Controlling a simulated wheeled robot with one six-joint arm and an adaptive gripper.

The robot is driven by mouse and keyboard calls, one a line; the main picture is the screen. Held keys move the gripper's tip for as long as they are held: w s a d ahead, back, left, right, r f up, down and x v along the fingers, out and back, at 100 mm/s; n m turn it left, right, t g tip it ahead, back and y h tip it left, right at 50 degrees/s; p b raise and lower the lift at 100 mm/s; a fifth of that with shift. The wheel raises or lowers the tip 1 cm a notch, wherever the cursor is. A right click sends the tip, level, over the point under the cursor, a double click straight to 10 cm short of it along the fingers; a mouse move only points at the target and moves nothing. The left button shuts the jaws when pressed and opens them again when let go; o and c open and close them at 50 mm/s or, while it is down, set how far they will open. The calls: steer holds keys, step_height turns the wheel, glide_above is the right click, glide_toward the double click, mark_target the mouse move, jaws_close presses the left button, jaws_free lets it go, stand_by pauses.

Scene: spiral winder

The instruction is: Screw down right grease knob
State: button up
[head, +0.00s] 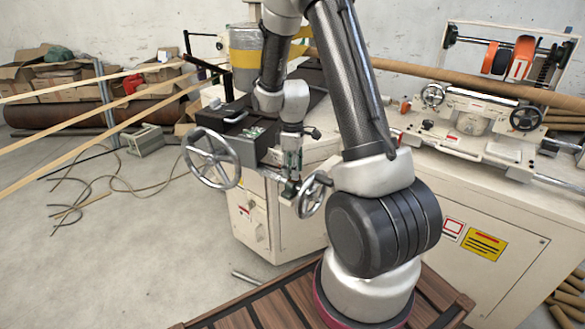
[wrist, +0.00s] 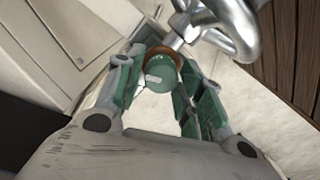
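The right grease knob (wrist: 160,78) is a small round green cap with a pale mark on top and a brownish rim, in the middle of the wrist view. My gripper (wrist: 161,80) points down over it, one green finger on each side. The fingertips are very near its sides; I cannot tell whether they touch. In the head view my gripper (head: 291,180) is low at the front of the machine, just left of the smaller handwheel. There the knob is too small and covered to make out.
The smaller handwheel (head: 313,195) stands close to my gripper's right; its bright metal also shows at the top of the wrist view (wrist: 215,25). A larger handwheel (head: 212,160) is to the left. The cream machine cabinet (head: 270,215) is below. Open floor (head: 120,250) lies to the left.

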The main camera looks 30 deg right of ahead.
steer(key=c, duration=0.6)
steer(key=shift+m, duration=0.8)
steer(key=shift+c, duration=0.2)
steer(key=o, duration=0.7)
steer(key=shift+o, duration=0.2)
